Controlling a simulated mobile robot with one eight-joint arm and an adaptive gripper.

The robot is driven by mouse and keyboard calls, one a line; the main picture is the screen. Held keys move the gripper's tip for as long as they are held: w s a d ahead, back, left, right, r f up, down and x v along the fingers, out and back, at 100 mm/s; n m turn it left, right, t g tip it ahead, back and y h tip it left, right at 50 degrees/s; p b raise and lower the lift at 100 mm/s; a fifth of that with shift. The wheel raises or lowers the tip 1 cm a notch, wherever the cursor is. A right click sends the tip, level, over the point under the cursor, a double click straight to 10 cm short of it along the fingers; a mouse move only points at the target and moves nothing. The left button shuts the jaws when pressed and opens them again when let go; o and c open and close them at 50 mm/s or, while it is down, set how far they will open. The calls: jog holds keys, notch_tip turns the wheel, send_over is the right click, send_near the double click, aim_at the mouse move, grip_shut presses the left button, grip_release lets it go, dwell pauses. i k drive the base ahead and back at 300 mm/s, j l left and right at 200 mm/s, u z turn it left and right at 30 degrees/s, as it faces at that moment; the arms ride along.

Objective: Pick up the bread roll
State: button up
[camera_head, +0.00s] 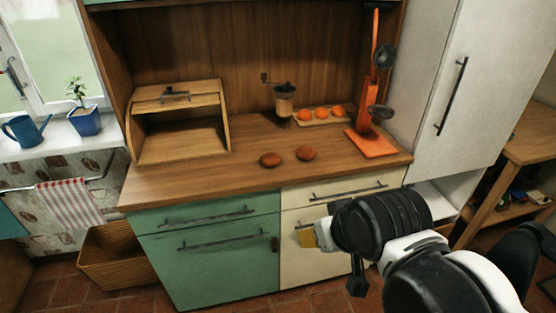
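Two small brown rounded things that look like bread rolls lie on the wooden counter (200,185). The left roll (270,160) is a little nearer the front edge than the right roll (306,153), with a narrow gap between them. My gripper (310,236) is in front of the cabinet's drawers, below the counter top and apart from both rolls. It is seen mostly from behind, with a yellowish part showing at its tip. I cannot tell whether it is open or shut.
An open wooden bread box (182,95) stands at left on the counter. A coffee grinder (284,100), a small board with orange fruits (320,114) and a tall orange stand (371,142) are behind and right of the rolls. The counter in front of the rolls is clear.

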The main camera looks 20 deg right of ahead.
aim_at(269, 159)
jog(key=i+u, duration=0.15)
jog(key=u, duration=0.2)
jog(key=i+u, duration=0.15)
jog(key=u, duration=0.15)
jog(key=i+l+u, duration=0.1)
jog(key=u, duration=0.25)
